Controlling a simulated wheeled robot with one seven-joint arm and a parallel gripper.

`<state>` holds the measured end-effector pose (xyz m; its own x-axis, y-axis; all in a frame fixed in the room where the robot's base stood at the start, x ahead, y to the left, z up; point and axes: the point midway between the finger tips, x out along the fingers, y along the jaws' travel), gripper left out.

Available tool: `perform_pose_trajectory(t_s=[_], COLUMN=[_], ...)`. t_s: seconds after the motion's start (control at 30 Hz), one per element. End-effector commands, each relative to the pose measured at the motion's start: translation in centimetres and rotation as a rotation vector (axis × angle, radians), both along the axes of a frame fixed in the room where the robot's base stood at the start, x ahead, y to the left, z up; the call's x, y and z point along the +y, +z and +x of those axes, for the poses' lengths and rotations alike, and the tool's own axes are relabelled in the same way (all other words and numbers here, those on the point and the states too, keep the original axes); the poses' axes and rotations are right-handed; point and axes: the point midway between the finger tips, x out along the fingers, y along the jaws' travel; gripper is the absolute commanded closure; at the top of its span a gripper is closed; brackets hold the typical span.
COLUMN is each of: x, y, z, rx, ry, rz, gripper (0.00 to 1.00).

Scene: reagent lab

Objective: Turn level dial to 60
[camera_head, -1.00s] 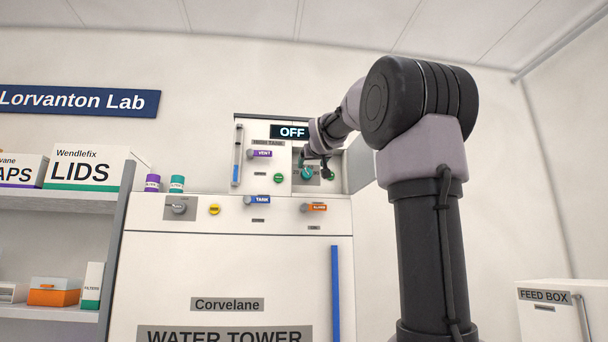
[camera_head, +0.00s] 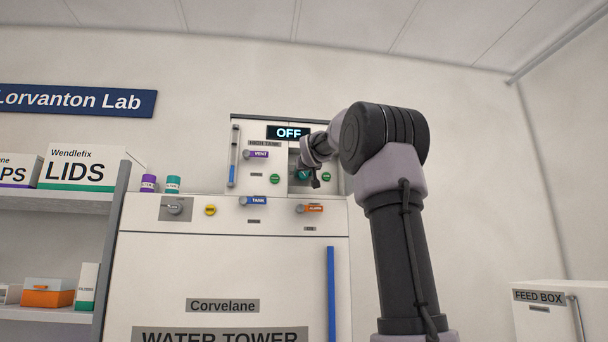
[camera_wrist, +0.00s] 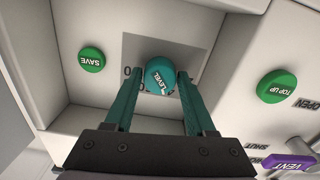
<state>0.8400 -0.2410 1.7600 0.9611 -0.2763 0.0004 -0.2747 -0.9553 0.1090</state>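The level dial (camera_wrist: 160,77) is a teal round knob marked LEVEL on a grey scale plate (camera_wrist: 195,55). Most of the scale's numbers are hidden or too small to read. My gripper (camera_wrist: 152,82) has its two teal fingers apart, one on each side of the dial, with the dial between their tips. A firm hold on it cannot be made out. In the head view the teal dial (camera_head: 303,174) shows beside my gripper (camera_head: 314,180) on the water tower's upper panel. The display (camera_head: 288,133) reads OFF.
A green SAVE button (camera_wrist: 92,60) and a green TOP UP button (camera_wrist: 277,86) flank the dial in the wrist view. The purple VENT handle (camera_wrist: 289,162) is at lower right. Below the panel are the blue TANK (camera_head: 257,201) and orange ALARM (camera_head: 313,208) handles.

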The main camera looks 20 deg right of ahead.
Motion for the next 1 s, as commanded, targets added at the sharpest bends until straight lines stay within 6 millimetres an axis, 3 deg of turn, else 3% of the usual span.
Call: perform_pose_trajectory(t_s=[0.03, 0.1, 0.13, 0.57, 1.0], x=[0.00, 0.00, 0.00, 0.05, 0.06], y=[0.00, 0.00, -0.01, -0.04, -0.06], z=[-0.01, -0.01, -0.01, -0.01, 0.00], rx=[0.000, 0.000, 0.000, -0.026, -0.126], ry=[0.000, 0.000, 0.000, 0.001, 0.001], rz=[0.000, 0.000, 0.000, 0.094, 0.447], gripper=[0.68, 0.95, 1.00, 1.00, 1.00])
